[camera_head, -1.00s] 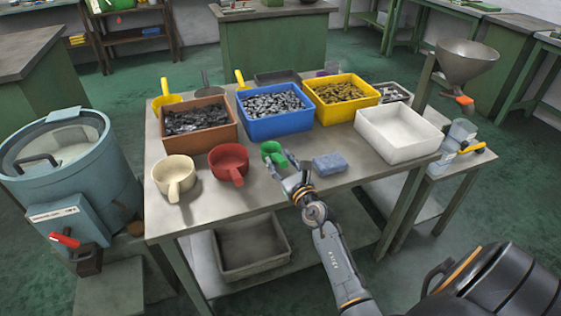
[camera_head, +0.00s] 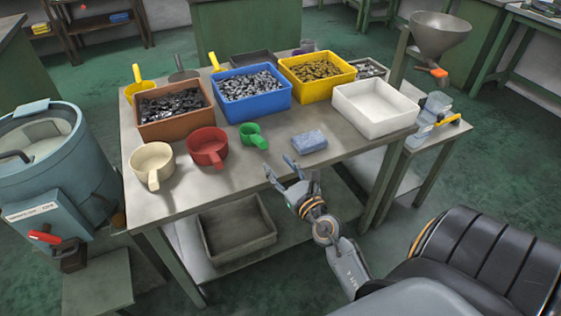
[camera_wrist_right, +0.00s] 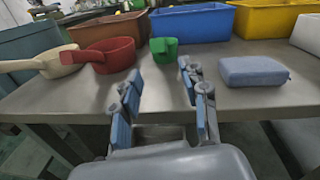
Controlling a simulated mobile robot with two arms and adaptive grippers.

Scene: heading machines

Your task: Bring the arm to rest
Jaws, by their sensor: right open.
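My right gripper (camera_head: 291,176) is open and empty in the head view, at the front edge of the work table (camera_head: 230,187). Its two fingers stand apart, with nothing between them, in the right wrist view (camera_wrist_right: 158,90). A small green scoop (camera_head: 252,136) lies on the table beyond the fingers. It also shows in the right wrist view (camera_wrist_right: 164,50). A blue sponge-like block (camera_head: 309,141) lies right of the scoop, apart from the gripper. My left gripper is in neither view.
A red scoop (camera_head: 207,147) and a cream scoop (camera_head: 152,161) stand at the table's left front. Brown (camera_head: 174,128), blue (camera_head: 252,108), yellow (camera_head: 317,82) and white (camera_head: 375,121) bins line the back. A grey tray (camera_head: 238,252) sits on the lower shelf. A blue-grey drum machine (camera_head: 35,200) stands left.

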